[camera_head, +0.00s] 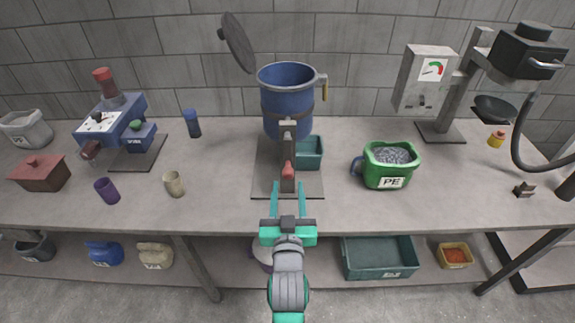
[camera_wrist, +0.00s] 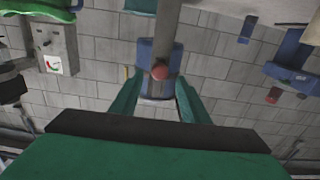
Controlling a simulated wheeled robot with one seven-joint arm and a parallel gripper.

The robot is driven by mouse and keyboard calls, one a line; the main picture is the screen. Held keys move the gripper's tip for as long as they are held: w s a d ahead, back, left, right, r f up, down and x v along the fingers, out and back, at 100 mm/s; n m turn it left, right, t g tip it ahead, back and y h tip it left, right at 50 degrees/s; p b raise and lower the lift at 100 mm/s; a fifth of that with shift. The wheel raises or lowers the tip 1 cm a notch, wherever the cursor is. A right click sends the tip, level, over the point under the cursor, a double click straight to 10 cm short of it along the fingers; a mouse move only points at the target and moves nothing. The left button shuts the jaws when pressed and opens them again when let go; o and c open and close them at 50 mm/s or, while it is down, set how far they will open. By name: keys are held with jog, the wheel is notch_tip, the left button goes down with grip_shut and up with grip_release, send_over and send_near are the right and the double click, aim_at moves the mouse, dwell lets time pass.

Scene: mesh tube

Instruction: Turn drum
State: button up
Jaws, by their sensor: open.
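The blue drum (camera_head: 283,105) stands on a stand at the back middle of the bench. Its round grey lid (camera_head: 238,42) is tilted up and open to the left, and a yellowish handle (camera_head: 324,88) is on its right side. A grey lever or post with a red knob (camera_head: 288,171) is in front of the drum. My gripper (camera_head: 288,190) is open and empty just in front of the knob, with its fingers pointing at the stand. In the wrist view the red knob (camera_wrist: 160,71) shows between the teal fingers; I cannot tell whether they touch it.
A teal bin (camera_head: 312,152) sits beside the stand. A green PE bucket (camera_head: 392,165) of grey pellets is to the right, with a scale (camera_head: 428,80) behind. A blue machine (camera_head: 112,118), a tan cup (camera_head: 174,183) and a purple cup (camera_head: 107,190) are at left.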

aim_at(288, 163)
jog(key=w, duration=0.9)
jog(key=shift+w, duration=0.4)
grip_shut()
jog(key=shift+w, duration=0.15)
